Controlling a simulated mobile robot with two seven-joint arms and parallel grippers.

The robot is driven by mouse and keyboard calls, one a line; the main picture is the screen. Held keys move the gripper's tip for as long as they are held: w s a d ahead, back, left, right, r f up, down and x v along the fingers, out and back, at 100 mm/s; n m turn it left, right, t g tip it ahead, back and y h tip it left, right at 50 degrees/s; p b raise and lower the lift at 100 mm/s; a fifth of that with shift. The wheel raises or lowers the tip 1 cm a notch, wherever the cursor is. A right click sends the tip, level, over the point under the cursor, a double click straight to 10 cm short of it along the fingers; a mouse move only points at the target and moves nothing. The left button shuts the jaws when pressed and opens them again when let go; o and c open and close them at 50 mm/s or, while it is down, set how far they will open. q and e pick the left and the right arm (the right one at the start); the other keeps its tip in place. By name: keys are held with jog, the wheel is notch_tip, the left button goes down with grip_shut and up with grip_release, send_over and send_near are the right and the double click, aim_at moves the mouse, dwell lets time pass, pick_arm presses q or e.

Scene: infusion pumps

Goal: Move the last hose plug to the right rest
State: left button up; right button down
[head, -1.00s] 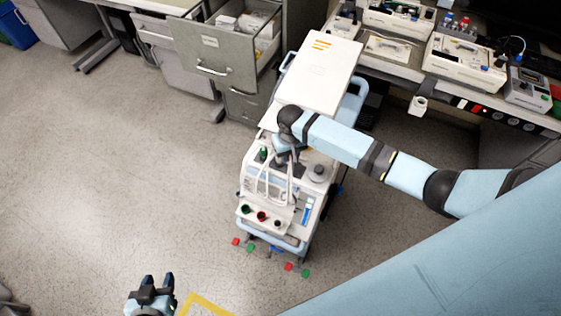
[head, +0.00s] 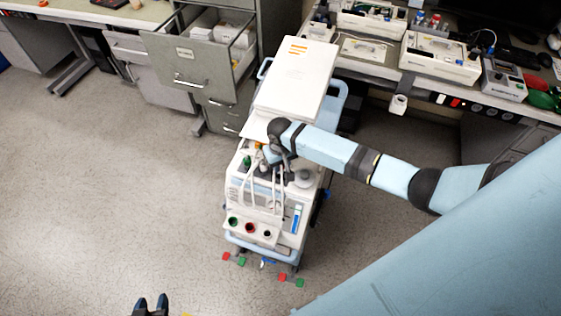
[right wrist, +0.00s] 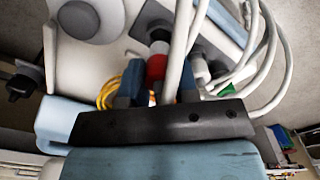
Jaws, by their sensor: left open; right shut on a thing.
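A white pump cart (head: 238,192) stands mid-picture in the head view, with pale hoses (head: 275,195) looping at its front. My right gripper (head: 277,158) is over the cart's top. In the right wrist view its blue fingertips (right wrist: 157,82) are shut on a hose plug with a red band (right wrist: 157,66). A second plug, white with green near it (right wrist: 203,72), is beside the fingers on the right. The right rest cannot be made out clearly; my arm and the hoses hide part of the cart top. My left gripper (head: 150,305) is open and empty at the bottom edge, away from the cart.
A grey round knob (head: 304,177) sits on the cart top, right of my right gripper. Green, red and black round ports (head: 250,227) line its front. An open drawer (head: 190,60) and a bench with devices (head: 440,55) stand behind. The floor on the left is clear.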

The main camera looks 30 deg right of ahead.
jog(key=shift+f+b, duration=0.5)
jog(key=shift+f, duration=1.1)
jog(key=c, duration=0.8)
grip_release()
notch_tip(320, 180, up, 14)
jog(key=shift+f, duration=0.1)
jog(key=s+a+f+n+t+y, duration=0.1)
jog(key=s+a+f+t+y, duration=0.15)
jog(key=s+a+f, duration=0.35)
jog(key=s+a+n+t+p, duration=0.1)
jog(key=s+t, duration=0.7)
jog(key=s, duration=0.9)
jog(key=shift+a+r+n+y, duration=0.15)
jog(key=shift+r+n+y, duration=0.2)
jog(key=shift+n, duration=0.45)
